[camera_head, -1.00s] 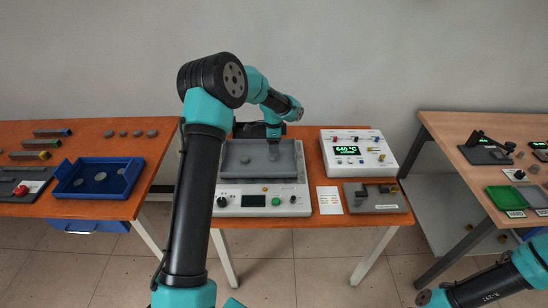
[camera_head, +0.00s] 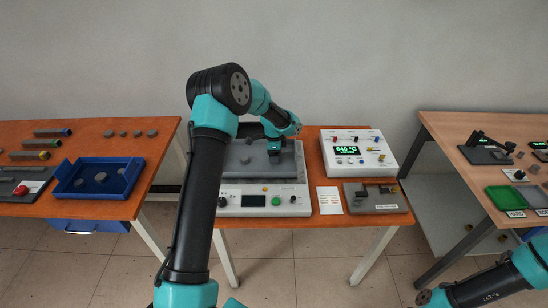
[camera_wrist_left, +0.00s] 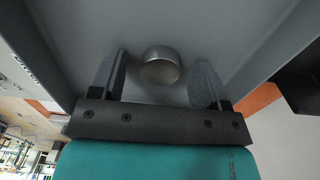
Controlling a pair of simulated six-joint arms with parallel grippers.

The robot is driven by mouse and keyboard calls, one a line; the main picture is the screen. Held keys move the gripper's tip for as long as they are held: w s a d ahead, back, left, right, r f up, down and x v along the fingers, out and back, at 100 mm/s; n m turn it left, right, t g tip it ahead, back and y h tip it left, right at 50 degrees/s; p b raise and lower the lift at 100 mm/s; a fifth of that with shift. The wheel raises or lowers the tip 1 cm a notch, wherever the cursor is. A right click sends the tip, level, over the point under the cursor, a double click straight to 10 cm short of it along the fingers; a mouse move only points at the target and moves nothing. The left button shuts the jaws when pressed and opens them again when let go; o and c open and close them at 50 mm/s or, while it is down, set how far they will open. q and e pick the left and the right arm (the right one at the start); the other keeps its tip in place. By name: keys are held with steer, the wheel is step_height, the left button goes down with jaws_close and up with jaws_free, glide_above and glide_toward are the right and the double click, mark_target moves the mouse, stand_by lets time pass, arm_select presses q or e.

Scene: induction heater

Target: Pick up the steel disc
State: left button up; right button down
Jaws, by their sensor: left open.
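A short round metal disc (camera_wrist_left: 160,66) shows in the left wrist view, on the grey floor of a tray. It lies ahead of and between the spread fingers of my left gripper (camera_wrist_left: 163,82), touching neither. In the head view my left gripper (camera_head: 274,153) points down into the right part of the grey tray (camera_head: 235,173) on the white heater unit. A small grey disc (camera_head: 246,160) shows left of the gripper there; I cannot tell whether it is the same disc. My right gripper is out of the picture.
The tray's raised walls surround the left gripper. A white display box (camera_head: 358,153) and a dark grey fixture (camera_head: 375,198) stand to the right.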

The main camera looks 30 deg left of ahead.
arm_select(q)
steer(key=shift+c, duration=0.2)
steer(key=c, duration=1.1)
